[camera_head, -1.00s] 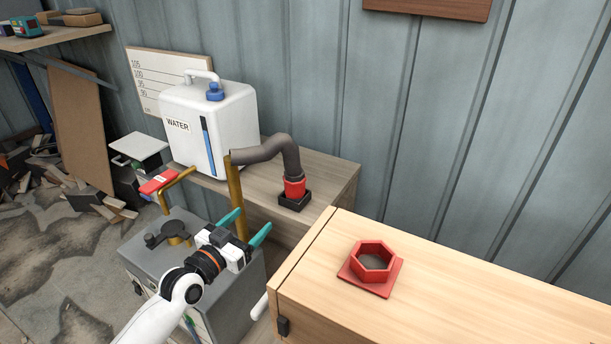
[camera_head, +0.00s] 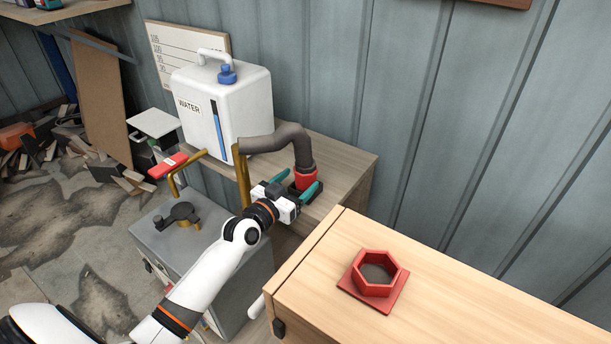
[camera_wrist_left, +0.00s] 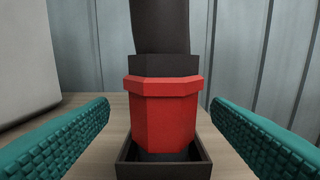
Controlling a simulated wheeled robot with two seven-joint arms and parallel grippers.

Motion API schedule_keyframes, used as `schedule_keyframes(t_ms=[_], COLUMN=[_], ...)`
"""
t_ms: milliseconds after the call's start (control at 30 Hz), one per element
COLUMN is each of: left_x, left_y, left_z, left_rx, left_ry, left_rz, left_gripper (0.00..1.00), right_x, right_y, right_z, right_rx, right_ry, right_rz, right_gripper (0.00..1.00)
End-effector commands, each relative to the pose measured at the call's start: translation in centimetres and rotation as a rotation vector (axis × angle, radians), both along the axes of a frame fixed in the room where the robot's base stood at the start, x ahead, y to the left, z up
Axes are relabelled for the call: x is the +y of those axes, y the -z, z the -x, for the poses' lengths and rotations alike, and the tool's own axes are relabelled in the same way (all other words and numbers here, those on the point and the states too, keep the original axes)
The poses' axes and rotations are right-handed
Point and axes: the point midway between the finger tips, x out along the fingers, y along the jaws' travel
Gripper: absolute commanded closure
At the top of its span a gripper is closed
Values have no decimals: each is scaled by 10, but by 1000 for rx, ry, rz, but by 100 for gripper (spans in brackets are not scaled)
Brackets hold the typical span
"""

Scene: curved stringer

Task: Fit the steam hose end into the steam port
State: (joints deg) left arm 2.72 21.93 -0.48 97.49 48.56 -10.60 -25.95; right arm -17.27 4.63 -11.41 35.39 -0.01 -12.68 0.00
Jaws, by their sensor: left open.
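The grey steam hose (camera_head: 276,139) bends down from a brass pipe to its red end (camera_head: 305,178). The red hose end (camera_wrist_left: 163,112) sits upright in a square black holder (camera_wrist_left: 204,164) on the wooden shelf. My left gripper (camera_head: 300,187) is open, its teal fingers on either side of the red end with gaps, as the left wrist view shows. The steam port, a red hexagonal collar (camera_head: 378,273) on a square red plate, is on the light wooden box at the right. My right gripper is not in view.
A white water container (camera_head: 222,110) stands behind the hose on the shelf (camera_head: 352,163). A grey boiler (camera_head: 180,235) with a brass pipe (camera_head: 242,178) stands below my left arm. The wooden box top (camera_head: 450,300) is clear around the port.

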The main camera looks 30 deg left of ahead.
Motion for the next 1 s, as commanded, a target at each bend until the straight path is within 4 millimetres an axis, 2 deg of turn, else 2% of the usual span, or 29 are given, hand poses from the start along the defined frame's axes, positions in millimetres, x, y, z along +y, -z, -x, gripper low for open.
schedule_keyframes(t_ms=[100,200,500,567,833,1000], left_x=[-5,-7,-8,-8,-7,-7], left_y=[-2,-1,0,0,0,-1], left_z=[-20,-31,-36,-36,-36,-36], left_rx=[-3,-2,-1,-1,-1,-2], left_ry=[-1,1,0,0,0,0], left_rz=[3,2,1,1,1,0], left_gripper=[27,27,27,35,79,79], right_x=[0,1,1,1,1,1], right_y=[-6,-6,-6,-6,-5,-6], right_z=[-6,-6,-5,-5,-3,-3], right_rx=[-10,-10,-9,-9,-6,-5], right_ry=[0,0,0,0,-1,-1], right_rz=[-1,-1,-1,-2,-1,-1], right_gripper=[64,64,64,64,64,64])
